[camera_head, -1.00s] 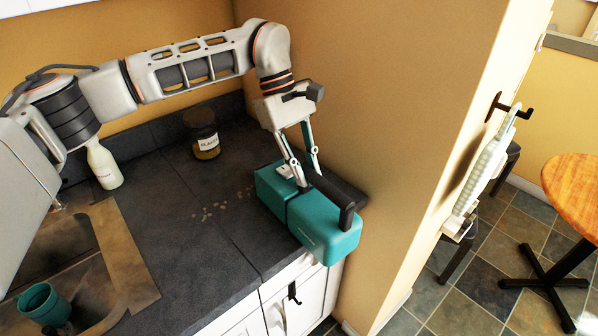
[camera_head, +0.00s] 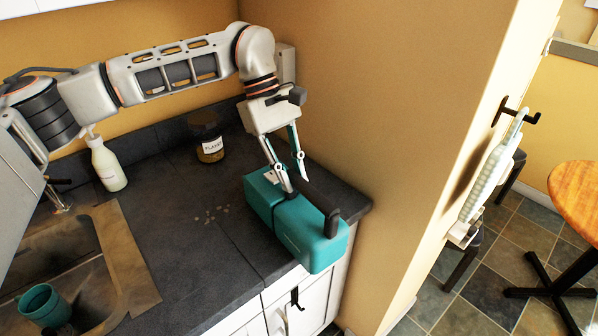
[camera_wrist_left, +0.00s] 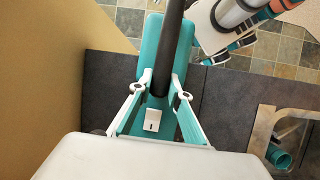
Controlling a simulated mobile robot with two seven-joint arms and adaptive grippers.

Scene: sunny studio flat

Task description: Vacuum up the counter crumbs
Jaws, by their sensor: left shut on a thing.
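The handheld vacuum (camera_head: 305,235), a teal body with a dark handle (camera_head: 333,222), rests at the counter's right end, its near end close to the front edge. My left gripper (camera_head: 296,184) is shut on the handle from above; the left wrist view shows its fingers on either side of the dark handle (camera_wrist_left: 172,45). Several pale crumbs (camera_head: 210,214) lie on the dark counter (camera_head: 190,265), just left of the vacuum and apart from it. My right gripper (camera_wrist_left: 228,52) appears only in the left wrist view; its jaw opening is unclear.
A labelled jar (camera_head: 208,140) stands behind the crumbs, and a white bottle (camera_head: 107,165) stands farther left. The sink (camera_head: 125,265) holds a teal cup (camera_head: 45,303). A tan wall (camera_head: 390,130) closes off the right side. The counter front is clear.

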